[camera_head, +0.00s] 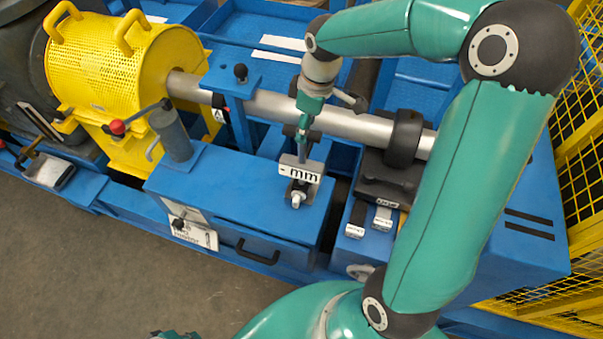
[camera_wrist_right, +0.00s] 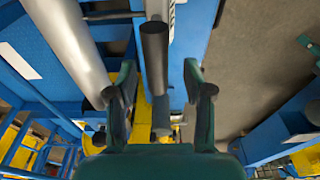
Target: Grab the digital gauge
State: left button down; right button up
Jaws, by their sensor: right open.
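The digital gauge, with a white front marked "mm" (camera_head: 299,168), stands on the blue bench just below the steel shaft. Its upper part is partly hidden by my right gripper (camera_head: 303,132), which reaches down to it from above. In the wrist view my right gripper (camera_wrist_right: 160,82) is open, with one finger on each side of a dark upright post (camera_wrist_right: 155,65). Gaps show between the post and the fingers. Part of the "mm" label shows at the top edge. Only a small teal and dark piece, perhaps of my left gripper (camera_head: 175,334), shows at the bottom edge.
The steel shaft (camera_head: 265,107) runs close behind the gauge, from a yellow perforated guard (camera_head: 110,65) to a black bearing block (camera_head: 404,135). A lever with a red knob (camera_head: 117,127) stands to the left. A yellow mesh fence (camera_head: 577,150) closes off the right.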

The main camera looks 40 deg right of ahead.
aim_at(300, 145)
jog(key=f, duration=0.2)
jog(key=w+f+p, duration=0.1)
jog(key=f, duration=0.5)
jog(key=shift+w+a+f, duration=0.1)
jog(key=shift+w+f, duration=0.15)
grip_shut()
jog(key=shift+w+r, duration=0.1)
